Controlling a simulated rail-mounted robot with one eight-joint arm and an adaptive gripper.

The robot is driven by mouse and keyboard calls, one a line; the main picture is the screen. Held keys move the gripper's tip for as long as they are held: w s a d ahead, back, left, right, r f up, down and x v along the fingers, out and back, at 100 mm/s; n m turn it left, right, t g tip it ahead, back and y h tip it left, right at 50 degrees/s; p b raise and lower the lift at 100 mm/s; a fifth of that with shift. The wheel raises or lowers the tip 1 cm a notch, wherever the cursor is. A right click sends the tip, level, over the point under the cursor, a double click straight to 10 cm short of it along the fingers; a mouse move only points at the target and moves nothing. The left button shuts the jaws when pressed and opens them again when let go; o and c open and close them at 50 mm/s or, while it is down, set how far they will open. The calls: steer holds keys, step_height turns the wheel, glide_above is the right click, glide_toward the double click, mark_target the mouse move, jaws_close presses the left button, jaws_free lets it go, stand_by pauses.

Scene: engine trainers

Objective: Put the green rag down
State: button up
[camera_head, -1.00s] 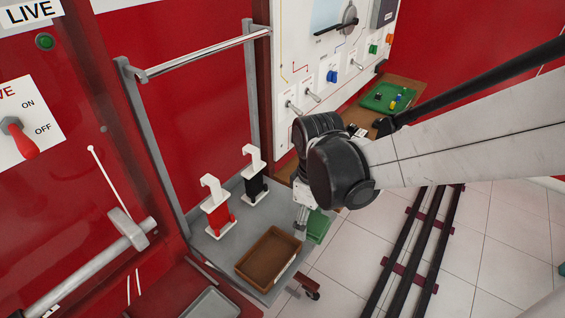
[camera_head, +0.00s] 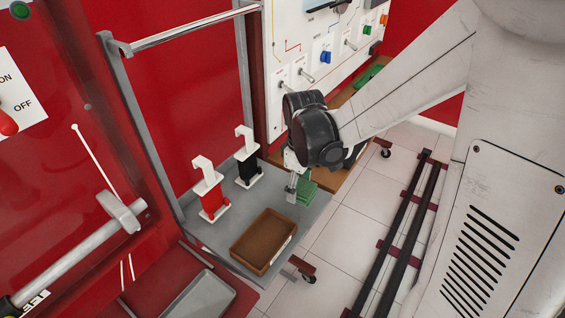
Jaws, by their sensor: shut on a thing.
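The green rag (camera_head: 306,192) is at the right end of the grey bench top, just beyond the brown tray. My gripper (camera_head: 292,193) points down beside it and is shut on it. The fingers are small here and partly blend with the rag. I cannot tell whether the rag touches the grey surface (camera_head: 312,215) or is held just above it.
An empty brown tray (camera_head: 243,257) lies close in front of the rag. A red clamp stand (camera_head: 211,197) and a black one (camera_head: 247,168) stand to the left. The switch panel (camera_head: 290,92) rises behind my arm. A grey tray (camera_head: 197,299) lies at the lower left.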

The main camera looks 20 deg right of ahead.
steer(key=shift+w+d+f, duration=0.1)
steer(key=shift+w+f, duration=0.3)
steer(key=shift+w, duration=0.2)
steer(key=shift+w+d+f, duration=0.1)
steer(key=shift+w+f, duration=0.25)
steer(key=shift+w, duration=0.2)
steer(key=shift+f+b, duration=0.7)
steer(key=shift+f, duration=1.15)
steer(key=o, duration=1)
steer(key=shift+f, duration=0.1)
